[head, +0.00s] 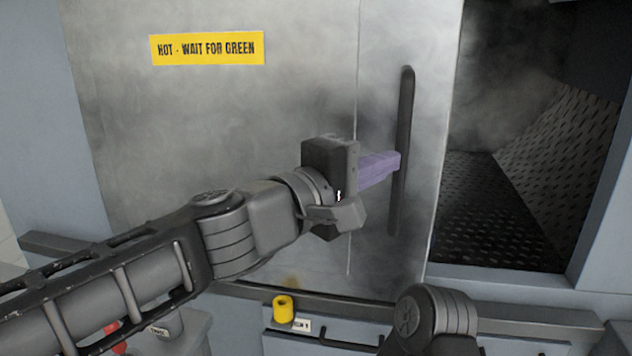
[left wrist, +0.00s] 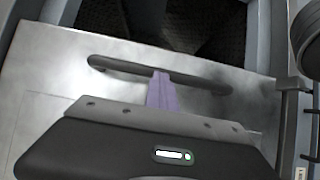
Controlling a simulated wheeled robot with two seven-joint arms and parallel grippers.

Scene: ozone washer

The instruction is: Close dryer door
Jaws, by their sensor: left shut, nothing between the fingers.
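The dryer door (head: 300,100) is a grey metal sliding panel with a yellow label (head: 207,48) reading "HOT - WAIT FOR GREEN". It stands partly open, with the dark perforated dryer interior (head: 520,170) showing to its right. A long dark vertical handle (head: 405,110) is near the door's right edge. My left gripper (head: 395,162) has its purple fingers shut, with the tips at the handle's middle. In the left wrist view the fingertips (left wrist: 161,78) meet the handle (left wrist: 205,83); whether they press on it I cannot tell. My right gripper is not in view.
A rail (head: 480,312) runs below the door and opening. A yellow knob (head: 283,308) and a dark bar handle (head: 350,340) sit beneath it. A red item (head: 112,335) is at lower left. Steam hangs in the opening.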

